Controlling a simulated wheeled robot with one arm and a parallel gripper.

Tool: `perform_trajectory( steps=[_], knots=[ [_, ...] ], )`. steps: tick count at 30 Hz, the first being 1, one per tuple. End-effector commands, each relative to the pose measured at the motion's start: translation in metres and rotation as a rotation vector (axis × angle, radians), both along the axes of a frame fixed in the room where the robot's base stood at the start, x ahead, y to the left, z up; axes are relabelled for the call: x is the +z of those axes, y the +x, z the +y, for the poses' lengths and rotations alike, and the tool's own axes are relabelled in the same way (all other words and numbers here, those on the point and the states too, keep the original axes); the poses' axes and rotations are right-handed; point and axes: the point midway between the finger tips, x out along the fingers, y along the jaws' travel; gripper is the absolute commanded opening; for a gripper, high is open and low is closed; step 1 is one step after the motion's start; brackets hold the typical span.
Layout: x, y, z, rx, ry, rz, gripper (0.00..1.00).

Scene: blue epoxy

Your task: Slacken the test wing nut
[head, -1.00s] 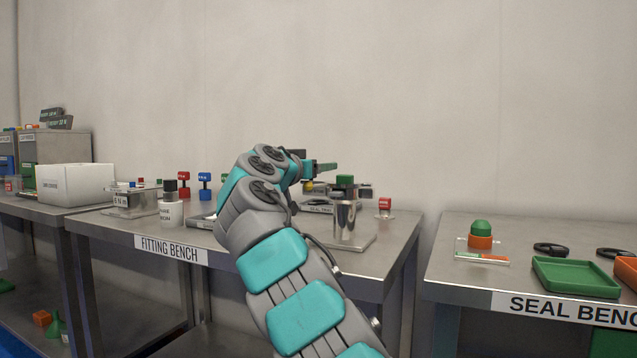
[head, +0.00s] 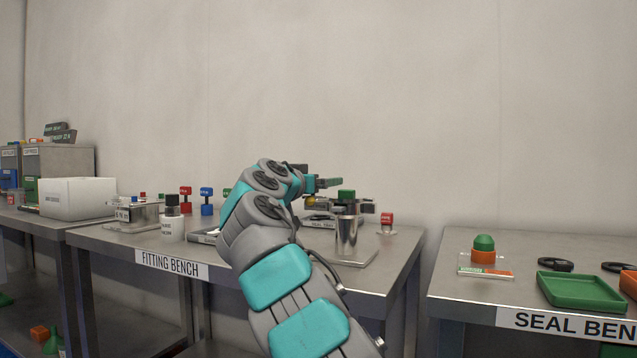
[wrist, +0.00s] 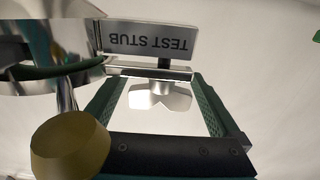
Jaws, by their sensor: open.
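The wing nut (wrist: 160,97) is pale metal with two wings and shows in the wrist view below a plate lettered TEST STUB (wrist: 150,40). It sits on a short stem under that plate's bracket. My gripper (wrist: 157,76) is open, with one green finger on each side of the wing nut. Gaps show between the fingers and the wings, and nothing is held. In the head view my gripper (head: 328,183) is over the back of the fitting bench, and the wing nut cannot be made out there.
The seal bench (head: 450,262) lies further right, beyond a gap. A brass-coloured knob (wrist: 68,148) is close below-left in the wrist view.

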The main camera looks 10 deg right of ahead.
Motion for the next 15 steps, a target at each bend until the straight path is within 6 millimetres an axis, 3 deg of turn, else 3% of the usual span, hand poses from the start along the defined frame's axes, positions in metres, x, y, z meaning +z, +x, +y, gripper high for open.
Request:
perform_trajectory(
  steps=[15],
  knots=[
    [0.000,-0.043,0.032,-0.001,-0.002,-0.002,1.00]
  ],
)
